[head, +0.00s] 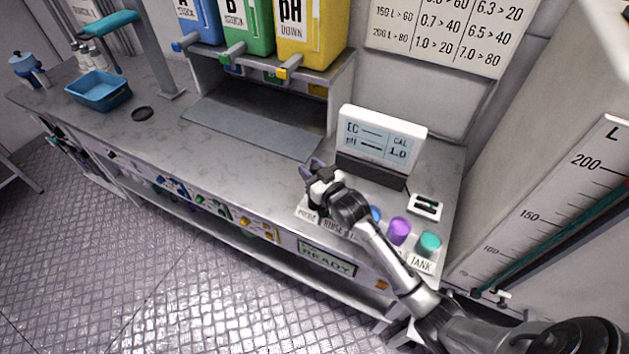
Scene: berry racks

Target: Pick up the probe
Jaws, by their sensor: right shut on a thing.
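My right arm reaches in from the lower right, and my right gripper (316,178) is over the left end of the labelled strip (306,214) at the bench's front edge, by the word PROBE. It is shut on the probe, which is mostly hidden by the gripper and wrist; I cannot tell whether it stands in its holder or is lifted. The meter (382,136), white with EC, pH and CAL 1.0 on its screen, stands just behind and to the right. My left gripper is not in view.
Blue, purple (398,231) and teal (429,244) cups stand right of the gripper, by the TANK label. A small black-and-white device (426,206) lies behind them. The dosing shelf (270,100) with coloured containers is behind left. A blue basin (98,90) is far left. The bench's middle is clear.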

